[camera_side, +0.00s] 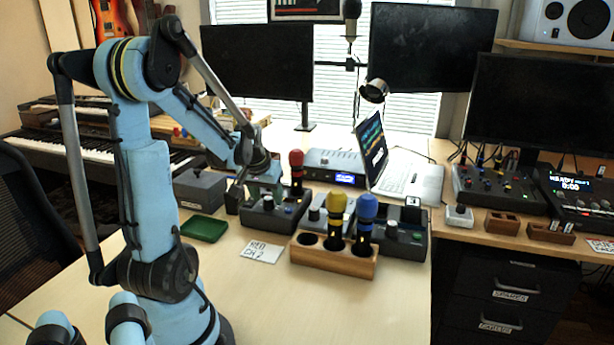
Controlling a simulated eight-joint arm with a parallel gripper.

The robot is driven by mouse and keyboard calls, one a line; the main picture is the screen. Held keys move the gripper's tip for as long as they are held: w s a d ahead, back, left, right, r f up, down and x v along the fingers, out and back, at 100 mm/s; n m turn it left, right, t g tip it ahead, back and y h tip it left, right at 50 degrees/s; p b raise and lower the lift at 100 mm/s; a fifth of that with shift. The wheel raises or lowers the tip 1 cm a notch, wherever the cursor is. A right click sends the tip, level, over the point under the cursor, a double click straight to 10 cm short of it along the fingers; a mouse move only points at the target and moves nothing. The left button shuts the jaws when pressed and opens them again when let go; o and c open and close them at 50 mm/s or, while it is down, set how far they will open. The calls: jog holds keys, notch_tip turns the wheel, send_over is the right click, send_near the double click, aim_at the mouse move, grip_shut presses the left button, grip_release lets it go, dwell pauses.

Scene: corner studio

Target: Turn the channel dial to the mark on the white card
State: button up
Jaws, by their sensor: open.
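The white card (262,251) lies flat on the table in front of the devices. Its handwriting looks like "RED CH 2". A dark control box (275,216) stands behind the card, with a small knob (268,203) on top; I cannot read its setting. A red-topped microphone (297,172) stands upright at this box. Two more boxes, a grey one (317,215) and a dark one (408,240) with a pale-topped knob (392,228), stand to the right. My gripper (236,197) is open, at the left end of the first box; its fingertips are small and dark, and contact cannot be told.
A wooden holder (332,262) with yellow (336,215) and blue (367,213) microphones stands in front of the boxes. A green tray (204,229) lies left of the card. A laptop (411,183) and rack unit (335,166) are behind. The front table is clear.

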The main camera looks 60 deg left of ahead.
jog(key=v, duration=1.1)
jog(key=shift+d+r, duration=0.2)
jog(key=shift+r, duration=0.05)
jog(key=shift+s, duration=0.1)
jog(key=w+d+r+m+t, duration=0.1)
jog(key=w+d+m, duration=0.1)
jog(key=d, duration=0.4)
jog(key=w+d+m+t, duration=0.2)
jog(key=w+d+m, duration=0.1)
jog(key=w+d, duration=0.2)
jog(key=w+d+r+m+t, duration=0.1)
jog(key=w+d+m, duration=0.1)
jog(key=d, duration=0.4)
jog(key=shift+w+d+r+t, duration=0.15)
jog(key=shift+w+t, duration=0.05)
jog(key=shift+w, duration=0.15)
jog(key=shift+w+d+r+t, duration=0.15)
jog(key=shift+w+t, duration=0.05)
jog(key=shift+w, duration=0.15)
jog(key=s+d+f+m+h, duration=0.2)
jog(key=d+f, duration=0.4)
jog(key=d, duration=0.3)
jog(key=shift+s+d+f+m+g+h, duration=0.2)
jog(key=shift+s+f+m+g+h, duration=0.15)
jog(key=shift+s+h, duration=0.45)
jog(key=shift+s, duration=0.15)
